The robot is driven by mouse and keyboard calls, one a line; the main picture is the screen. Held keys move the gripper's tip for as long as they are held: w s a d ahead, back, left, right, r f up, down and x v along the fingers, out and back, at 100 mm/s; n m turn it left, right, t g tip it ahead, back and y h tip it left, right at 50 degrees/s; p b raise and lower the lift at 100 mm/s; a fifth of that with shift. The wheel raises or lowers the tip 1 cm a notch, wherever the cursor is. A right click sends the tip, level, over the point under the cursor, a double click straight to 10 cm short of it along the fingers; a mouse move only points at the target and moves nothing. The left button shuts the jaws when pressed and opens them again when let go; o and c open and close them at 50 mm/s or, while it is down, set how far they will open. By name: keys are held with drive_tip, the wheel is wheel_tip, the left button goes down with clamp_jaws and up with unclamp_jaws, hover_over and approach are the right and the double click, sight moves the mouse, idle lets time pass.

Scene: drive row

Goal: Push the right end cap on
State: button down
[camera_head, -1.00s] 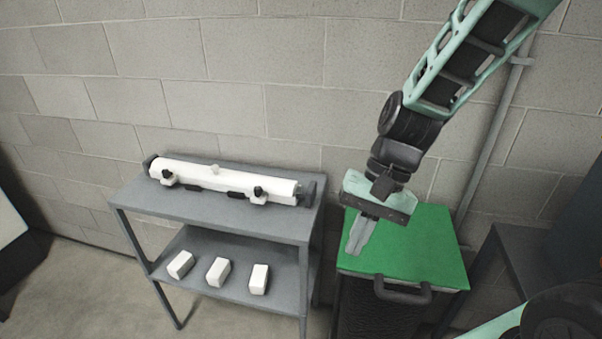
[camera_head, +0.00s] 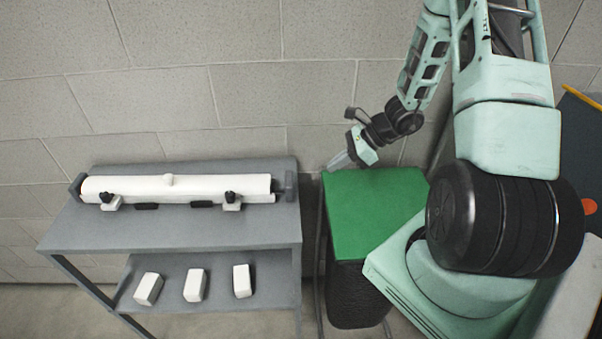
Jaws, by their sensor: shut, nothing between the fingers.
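A white tube (camera_head: 180,188) lies level on the grey table, held by two white clamps with black knobs, the left clamp (camera_head: 109,201) and the right clamp (camera_head: 232,201). A dark grey end cap (camera_head: 290,186) stands at the tube's right end; I cannot tell whether it touches the tube. Another dark end cap (camera_head: 77,186) is at the left end, against the tube. My gripper (camera_head: 338,161) is shut and empty, right of the right end cap and above the green lid, its fingers pointing left and down.
The grey table (camera_head: 180,235) has a lower shelf (camera_head: 215,300) with three white blocks, one being the middle block (camera_head: 194,285). A green-topped dark bin (camera_head: 375,212) stands right of the table. A block wall (camera_head: 200,90) runs close behind.

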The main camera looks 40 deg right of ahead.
sight(290, 177)
drive_tip(key=w+a+f+p, duration=0.3)
drive_tip(key=w+a+f, duration=0.1)
drive_tip(key=w+a, duration=0.1)
drive_tip(key=shift+a+f, duration=0.2)
drive_tip(key=shift+a, duration=0.7)
drive_tip(key=w+a+b, duration=0.2)
drive_tip(key=shift+a+f+b, duration=0.1)
drive_tip(key=shift+a+b, duration=0.2)
drive_tip(key=shift+a, duration=0.1)
